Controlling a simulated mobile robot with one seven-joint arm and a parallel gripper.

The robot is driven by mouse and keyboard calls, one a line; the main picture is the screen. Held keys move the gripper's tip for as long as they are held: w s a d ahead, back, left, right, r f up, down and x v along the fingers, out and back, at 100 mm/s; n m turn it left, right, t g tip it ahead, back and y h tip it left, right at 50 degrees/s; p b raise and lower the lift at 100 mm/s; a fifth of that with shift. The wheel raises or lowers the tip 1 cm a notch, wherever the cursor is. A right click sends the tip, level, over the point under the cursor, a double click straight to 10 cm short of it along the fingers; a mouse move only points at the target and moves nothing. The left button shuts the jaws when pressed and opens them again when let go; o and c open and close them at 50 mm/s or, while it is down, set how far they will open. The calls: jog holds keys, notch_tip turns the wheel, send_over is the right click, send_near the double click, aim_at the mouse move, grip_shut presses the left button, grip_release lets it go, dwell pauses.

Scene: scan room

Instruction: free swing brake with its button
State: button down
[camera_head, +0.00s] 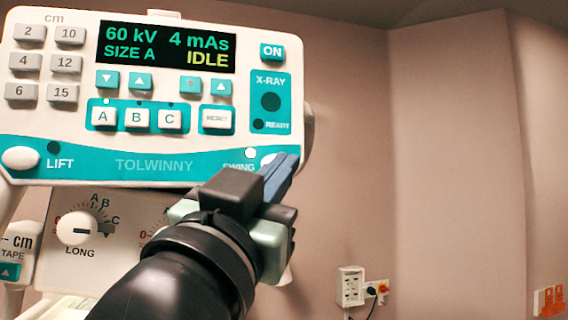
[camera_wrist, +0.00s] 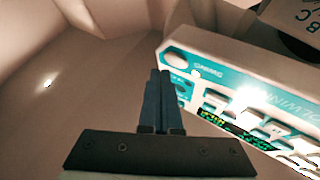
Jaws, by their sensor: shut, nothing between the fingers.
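The control panel (camera_head: 100,180) fills the upper left of the head view, its display reading IDLE. The white oval swing button (camera_head: 267,159) is at the panel's lower right and is partly hidden by my fingers. The small round lamp (camera_head: 250,153) above the SWING label looks white, while the one by LIFT is dark. My gripper (camera_head: 286,164) is shut and empty, with its fingertips at the swing button. In the wrist view the swing button (camera_wrist: 176,60) shows just beyond and right of the fingertips (camera_wrist: 161,73). I cannot tell whether they touch it.
The lift button (camera_head: 20,158) is at the panel's lower left. A LONG dial (camera_head: 77,229) sits on the unit below the panel. A wall socket box (camera_head: 351,286) is at lower right. The space right of the panel is open to the wall.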

jog(key=shift+s+d, duration=0.25)
jog(key=shift+s, duration=0.55)
jog(key=shift+s+d, duration=0.25)
jog(key=shift+s, duration=0.5)
jog(key=shift+s+d, duration=0.25)
jog(key=shift+s, duration=0.55)
jog(key=s+f+n+t+y, duration=0.3)
jog(key=s+n+t+y, duration=0.2)
jog(key=y, duration=0.3)
jog(key=shift+f+n+b, duration=0.35)
jog(key=shift+n+b, duration=0.1)
jog(key=shift+n, duration=0.35)
